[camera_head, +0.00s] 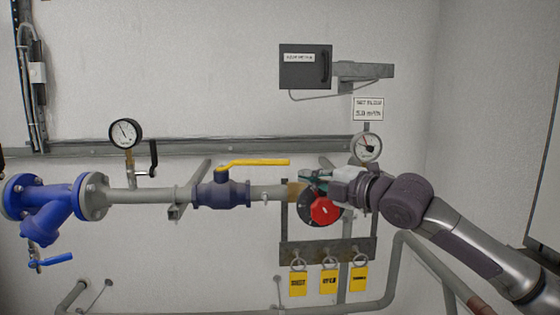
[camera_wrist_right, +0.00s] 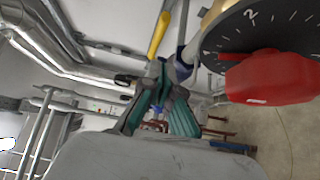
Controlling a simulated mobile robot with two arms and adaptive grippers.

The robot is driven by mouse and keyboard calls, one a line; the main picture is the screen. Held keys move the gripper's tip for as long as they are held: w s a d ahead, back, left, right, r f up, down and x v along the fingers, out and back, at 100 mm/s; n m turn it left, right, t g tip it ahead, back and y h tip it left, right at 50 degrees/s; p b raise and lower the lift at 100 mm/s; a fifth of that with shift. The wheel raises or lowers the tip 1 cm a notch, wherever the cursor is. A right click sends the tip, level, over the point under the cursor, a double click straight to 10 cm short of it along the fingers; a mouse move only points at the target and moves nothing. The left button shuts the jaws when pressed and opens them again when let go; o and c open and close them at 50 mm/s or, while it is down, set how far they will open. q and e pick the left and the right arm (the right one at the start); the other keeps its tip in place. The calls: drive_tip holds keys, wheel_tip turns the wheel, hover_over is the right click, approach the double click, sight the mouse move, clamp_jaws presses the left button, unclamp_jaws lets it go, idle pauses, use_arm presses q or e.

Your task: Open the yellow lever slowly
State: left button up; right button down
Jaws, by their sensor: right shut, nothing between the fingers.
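The yellow lever (camera_head: 255,163) sits on top of the dark blue valve (camera_head: 222,194) in the head view. It lies nearly level, along the grey pipe, with its free end to the right. My right gripper (camera_head: 306,178) is right of that free end and a little lower, apart from it, shut and empty. In the right wrist view the lever (camera_wrist_right: 158,36) shows beyond the closed fingertips of my right gripper (camera_wrist_right: 158,84). My left gripper is not in view.
A red knob (camera_head: 325,208) on a black dial (camera_wrist_right: 240,38) is just below my right gripper. Yellow tags (camera_head: 329,281) hang from a rack underneath. A pressure gauge (camera_head: 367,146) stands above my wrist. A blue strainer (camera_head: 52,207) is at the far left.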

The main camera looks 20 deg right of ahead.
drive_tip(key=s+a+p, duration=0.3)
drive_tip(key=p, duration=0.4)
approach(258, 164)
drive_tip(key=shift+y, duration=0.3)
drive_tip(key=a, duration=0.1)
drive_tip(key=w+a, duration=0.2)
drive_tip(key=a, duration=0.1)
drive_tip(key=shift+w, duration=0.1)
drive_tip(key=shift+w+d+p, duration=0.25)
drive_tip(key=shift+w+p, duration=0.2)
drive_tip(key=shift+w, duration=0.15)
drive_tip(key=shift+w+d+p, duration=0.25)
drive_tip(key=shift+w+p, duration=0.2)
drive_tip(key=shift+w, duration=0.15)
drive_tip(key=shift+w+d+f, duration=0.2)
drive_tip(key=shift+w+d, duration=0.2)
drive_tip(key=shift+w, duration=0.15)
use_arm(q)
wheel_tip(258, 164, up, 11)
use_arm(e)
drive_tip(key=shift+a, duration=0.1)
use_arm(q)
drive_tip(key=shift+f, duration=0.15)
